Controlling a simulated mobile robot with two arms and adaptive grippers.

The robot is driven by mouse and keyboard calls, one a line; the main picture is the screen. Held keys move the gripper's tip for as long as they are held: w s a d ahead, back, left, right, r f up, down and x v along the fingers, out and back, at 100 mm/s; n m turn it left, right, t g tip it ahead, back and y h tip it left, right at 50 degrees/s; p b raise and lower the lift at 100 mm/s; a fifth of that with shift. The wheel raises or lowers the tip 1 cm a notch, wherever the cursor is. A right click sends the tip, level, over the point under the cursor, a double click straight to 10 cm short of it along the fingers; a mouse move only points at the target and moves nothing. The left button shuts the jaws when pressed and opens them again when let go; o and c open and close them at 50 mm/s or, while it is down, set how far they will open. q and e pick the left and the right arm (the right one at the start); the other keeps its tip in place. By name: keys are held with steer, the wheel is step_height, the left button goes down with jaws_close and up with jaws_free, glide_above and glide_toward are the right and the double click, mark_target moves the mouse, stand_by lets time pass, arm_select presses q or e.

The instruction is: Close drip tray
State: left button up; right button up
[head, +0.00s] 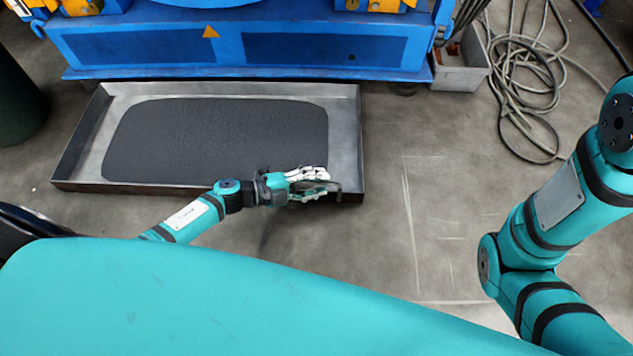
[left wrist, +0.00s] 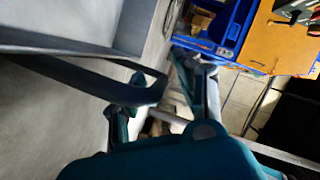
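The drip tray (head: 348,130) is a shallow grey metal tray with a dark mat, pulled out on the floor in front of the blue machine. A dark handle (head: 337,188) shows at its front edge, near the right corner; it also appears as a curved bar in the left wrist view (left wrist: 88,80). My left gripper (head: 316,182) is at this handle, with its fingers apart and the handle's bend reaching between them in the left wrist view (left wrist: 168,95). Whether the fingers touch the handle is unclear. My right gripper is out of view.
The blue machine (head: 250,45) stands behind the tray. A grey bin (head: 460,72) and coiled cables (head: 530,85) lie to its right. A dark green cylinder (head: 15,100) stands at the left. The floor right of the tray is clear.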

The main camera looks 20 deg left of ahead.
arm_select(q)
steer(key=shift+c, duration=0.4)
jaws_close()
steer(key=shift+w, duration=0.1)
